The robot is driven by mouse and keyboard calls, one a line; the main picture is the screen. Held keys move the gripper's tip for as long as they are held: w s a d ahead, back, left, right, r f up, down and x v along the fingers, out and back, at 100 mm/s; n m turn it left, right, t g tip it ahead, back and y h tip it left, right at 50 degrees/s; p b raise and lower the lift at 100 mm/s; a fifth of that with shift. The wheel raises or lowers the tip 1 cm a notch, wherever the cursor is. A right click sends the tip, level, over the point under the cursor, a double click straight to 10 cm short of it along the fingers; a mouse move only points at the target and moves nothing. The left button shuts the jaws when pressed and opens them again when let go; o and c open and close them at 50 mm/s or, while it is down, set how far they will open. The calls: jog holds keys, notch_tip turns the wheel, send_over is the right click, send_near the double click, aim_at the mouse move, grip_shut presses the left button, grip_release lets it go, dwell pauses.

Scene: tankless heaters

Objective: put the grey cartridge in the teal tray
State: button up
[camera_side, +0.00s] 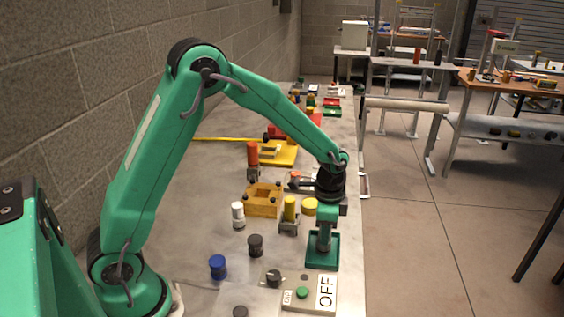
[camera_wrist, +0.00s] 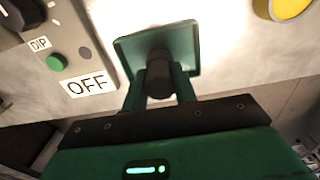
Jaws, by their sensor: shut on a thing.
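The teal tray (camera_side: 312,263) lies on the metal bench near its right edge, and its flat square shows in the wrist view (camera_wrist: 128,47). My gripper (camera_side: 327,222) points down over the tray. In the wrist view my gripper (camera_wrist: 159,80) is shut with one finger on each side of the dark grey cartridge (camera_wrist: 158,68). The cartridge (camera_side: 324,242) hangs upright below the fingers, within the tray's outline in both views. I cannot tell whether its lower end touches the tray floor.
A control box with an OFF label (camera_side: 326,291) and a green button stands just in front of the tray. A yellow cylinder in a holder (camera_side: 290,210) and a yellow round cap (camera_side: 310,206) are close by. Black (camera_side: 255,245) and blue (camera_side: 218,266) knobs stand left.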

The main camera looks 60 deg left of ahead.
jog(key=shift+f, duration=0.2)
jog(key=o, duration=1.1)
jog(key=shift+r, duration=3.9)
